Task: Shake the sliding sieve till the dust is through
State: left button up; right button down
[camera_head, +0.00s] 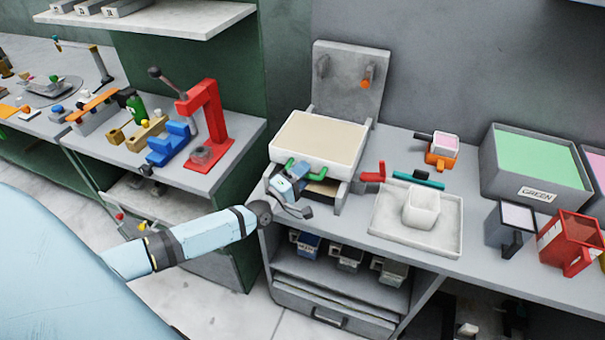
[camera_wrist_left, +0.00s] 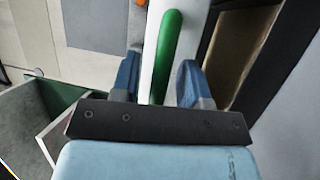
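The sliding sieve (camera_head: 318,143) is a white rectangular frame with a flat beige fill, sitting on a grey stand on the workbench. A green handle (camera_head: 299,169) is on its front side. My left gripper (camera_head: 292,178) is at this handle. In the left wrist view, the green handle (camera_wrist_left: 167,52) lies between the blue fingers of my left gripper (camera_wrist_left: 158,75). The fingers stand apart, with a visible gap between the left finger and the handle. A brownish surface (camera_wrist_left: 228,50) shows below the sieve. Dust passing through cannot be made out. My right gripper is out of view.
A white tray (camera_head: 387,219) with a white square cup (camera_head: 421,206) stands right of the sieve. A teal bar (camera_head: 418,180) and an orange holder (camera_head: 440,160) lie behind it. A red press (camera_head: 207,125) stands left, a grey upright panel (camera_head: 345,85) behind.

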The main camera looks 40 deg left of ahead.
aim_at(314, 154)
pick_arm(q)
grip_shut()
jog(key=w+b, duration=0.2)
jog(key=w+a+b, duration=0.1)
jog(key=w, duration=0.2)
jog(key=w+a+b, duration=0.1)
jog(key=w+b, duration=0.1)
jog(key=w, duration=0.1)
jog(key=shift+f+b, duration=0.2)
jog(key=shift+b, duration=0.15)
jog(key=shift+w+r, duration=0.1)
jog(key=shift+r, duration=0.25)
jog(key=shift+c, duration=1.3)
grip_release()
jog(key=o, duration=0.3)
jog(key=shift+w, duration=0.1)
jog(key=shift+f, duration=0.15)
